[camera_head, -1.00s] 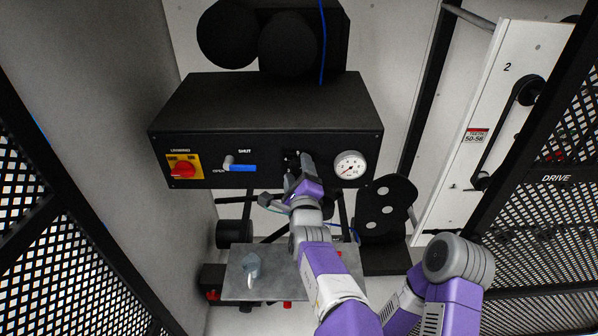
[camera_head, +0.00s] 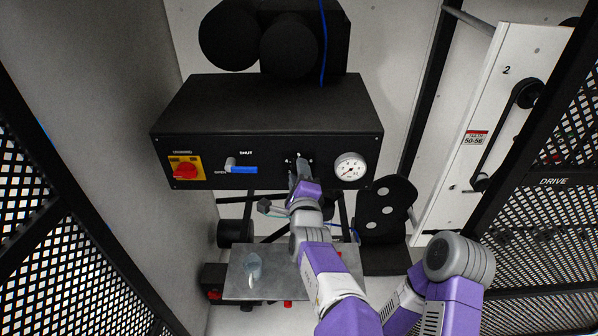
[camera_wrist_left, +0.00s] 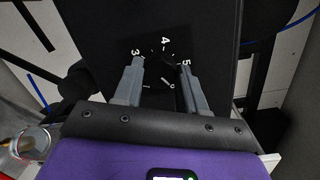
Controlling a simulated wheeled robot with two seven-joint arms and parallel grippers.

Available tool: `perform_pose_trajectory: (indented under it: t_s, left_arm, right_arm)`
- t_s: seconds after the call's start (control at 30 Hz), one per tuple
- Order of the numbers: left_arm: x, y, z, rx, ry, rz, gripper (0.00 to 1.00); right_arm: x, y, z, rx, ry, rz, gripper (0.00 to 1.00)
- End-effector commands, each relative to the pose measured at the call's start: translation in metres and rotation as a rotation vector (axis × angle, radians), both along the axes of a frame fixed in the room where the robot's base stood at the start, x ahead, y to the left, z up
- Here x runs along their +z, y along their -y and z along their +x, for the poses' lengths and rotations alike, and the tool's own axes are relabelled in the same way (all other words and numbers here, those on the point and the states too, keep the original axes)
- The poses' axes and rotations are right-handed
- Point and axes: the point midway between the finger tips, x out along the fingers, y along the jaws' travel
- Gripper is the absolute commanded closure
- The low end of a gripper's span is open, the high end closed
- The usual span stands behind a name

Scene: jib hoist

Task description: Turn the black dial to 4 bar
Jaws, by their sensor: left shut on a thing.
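The black dial (camera_wrist_left: 160,75) sits on the front of a black panel box (camera_head: 230,120). My left gripper's fingers (camera_wrist_left: 158,85) stand on both sides of it and are shut on it. White numbers 3, 4 and 5 show around the dial in the left wrist view, with 4 between the other two. A short white mark shows near the dial's middle, but I cannot tell which number it points to. In the head view my left gripper (camera_head: 300,172) covers most of the dial. My right gripper is not in view.
A round white gauge (camera_head: 350,167) is right of the dial; its reading is too small to tell. A blue-handled lever (camera_head: 241,169) and a red knob on a yellow plate (camera_head: 186,170) are to the left. Mesh guards (camera_head: 540,230) stand at both sides.

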Motion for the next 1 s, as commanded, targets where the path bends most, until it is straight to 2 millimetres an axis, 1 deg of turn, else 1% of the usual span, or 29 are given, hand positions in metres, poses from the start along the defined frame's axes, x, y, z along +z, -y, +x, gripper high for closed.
perform_pose_trajectory:
  t_s: [0.03,0.1,0.4,0.7,1.0]
  left_arm:
    - [0.002,0.000,0.000,0.000,-0.002,-0.040,0.90]
    - [0.002,0.000,0.000,0.000,-0.002,-0.105,0.90]
    - [0.001,-0.001,0.000,0.001,-0.002,-0.393,0.90]
    - [0.000,-0.002,0.000,0.001,-0.001,-0.679,0.90]
    - [0.000,-0.002,0.000,0.000,-0.001,-0.965,0.90]
  right_arm:
    - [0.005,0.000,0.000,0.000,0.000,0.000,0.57]
    - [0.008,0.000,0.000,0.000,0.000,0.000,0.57]
    - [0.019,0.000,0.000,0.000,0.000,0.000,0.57]
    - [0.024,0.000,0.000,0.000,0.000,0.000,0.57]
    - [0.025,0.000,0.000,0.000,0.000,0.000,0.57]
